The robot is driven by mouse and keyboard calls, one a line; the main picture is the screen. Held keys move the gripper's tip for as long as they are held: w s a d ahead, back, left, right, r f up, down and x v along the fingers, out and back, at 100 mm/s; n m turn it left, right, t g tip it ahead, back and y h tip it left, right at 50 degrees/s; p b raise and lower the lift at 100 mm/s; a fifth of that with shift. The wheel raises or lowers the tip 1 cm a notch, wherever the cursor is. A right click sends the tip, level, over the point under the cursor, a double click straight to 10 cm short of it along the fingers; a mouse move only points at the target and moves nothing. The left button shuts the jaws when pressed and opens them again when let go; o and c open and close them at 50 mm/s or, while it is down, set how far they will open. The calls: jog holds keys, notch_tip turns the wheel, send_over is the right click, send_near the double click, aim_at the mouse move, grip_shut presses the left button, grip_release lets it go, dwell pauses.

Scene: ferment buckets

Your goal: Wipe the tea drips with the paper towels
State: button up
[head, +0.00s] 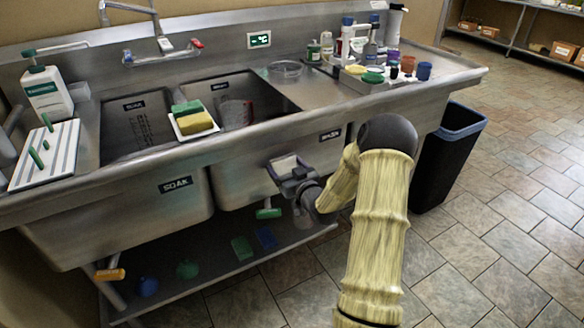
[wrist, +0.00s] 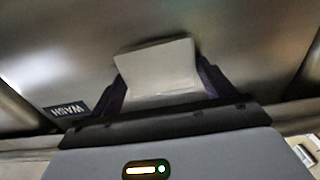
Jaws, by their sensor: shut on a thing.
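My gripper (head: 291,172) is in front of the steel sink's front face, below the rim. It is shut on a white folded piece that looks like the paper towels (head: 284,163). In the wrist view the white paper towels (wrist: 158,70) sit between the two dark fingers of my gripper (wrist: 160,88), with bare steel behind them. I cannot tell whether the towels touch the steel. I cannot make out any tea drips in either view.
The steel sink (head: 130,168) has two basins. A white tray (head: 196,132) with sponges rests between them. Bottles and cups crowd the right counter. A dark bin (head: 445,160) stands right of the sink. A lower shelf (head: 215,270) holds small items. The tiled floor on the right is clear.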

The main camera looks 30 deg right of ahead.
jog(key=shift+a, duration=0.65)
jog(key=shift+s+d, duration=0.1)
jog(key=shift+s, duration=0.45)
jog(key=shift+s+d+b, duration=0.15)
jog(key=shift+s+b, duration=0.3)
jog(key=shift+s, duration=2.05)
jog(key=shift+s, duration=0.1)
jog(key=s, duration=0.2)
jog(key=shift+s, duration=0.4)
